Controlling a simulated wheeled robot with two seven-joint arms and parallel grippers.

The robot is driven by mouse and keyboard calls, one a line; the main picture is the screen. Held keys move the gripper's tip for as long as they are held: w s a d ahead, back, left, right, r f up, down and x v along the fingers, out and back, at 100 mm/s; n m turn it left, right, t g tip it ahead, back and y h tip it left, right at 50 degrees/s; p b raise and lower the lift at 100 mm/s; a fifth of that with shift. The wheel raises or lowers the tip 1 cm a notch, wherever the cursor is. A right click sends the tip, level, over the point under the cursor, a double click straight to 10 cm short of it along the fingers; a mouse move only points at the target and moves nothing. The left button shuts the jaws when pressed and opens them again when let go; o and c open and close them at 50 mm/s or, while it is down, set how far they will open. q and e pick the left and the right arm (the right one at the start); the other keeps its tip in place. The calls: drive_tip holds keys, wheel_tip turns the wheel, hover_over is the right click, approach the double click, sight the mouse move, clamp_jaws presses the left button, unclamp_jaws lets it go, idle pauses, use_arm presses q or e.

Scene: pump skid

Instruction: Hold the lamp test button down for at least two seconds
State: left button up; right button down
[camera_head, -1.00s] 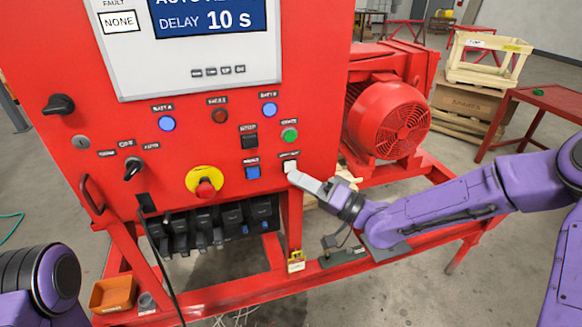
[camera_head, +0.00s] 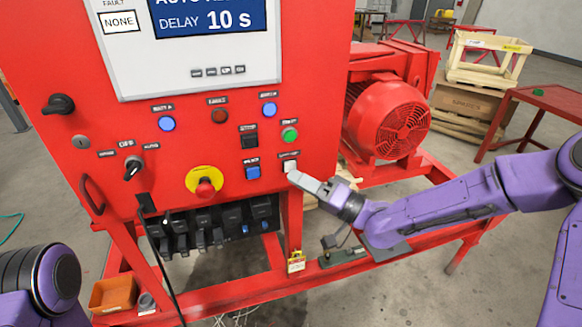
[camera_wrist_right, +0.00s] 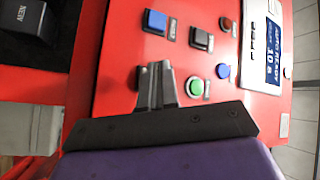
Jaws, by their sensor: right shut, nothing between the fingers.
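The pale square lamp test button (camera_head: 290,166) sits at the lower right of the red control panel, under a small label too blurred to read. My right gripper (camera_head: 293,176) is shut and empty, its fingertips right at the button and partly covering it. I cannot tell whether the button is pressed in. In the right wrist view the shut fingers (camera_wrist_right: 156,72) point at the panel and hide the button. My left gripper is out of view; only part of my left arm shows at the lower left.
A green button (camera_head: 289,134), a black switch (camera_head: 249,141) and a blue button (camera_head: 253,172) sit close by. A red emergency stop (camera_head: 205,188) on a yellow ring is to the left. The red motor (camera_head: 390,120) stands right of the panel.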

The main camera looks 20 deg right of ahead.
drive_tip(key=shift+w, duration=0.1)
drive_tip(key=shift+w, duration=0.35)
drive_tip(key=shift+w, duration=0.4)
idle(0.6)
drive_tip(key=shift+s, duration=0.1)
idle(3.0)
drive_tip(key=shift+s, duration=0.75)
drive_tip(key=s+p, duration=0.1)
drive_tip(key=s, duration=0.4)
drive_tip(key=shift+d, duration=0.1)
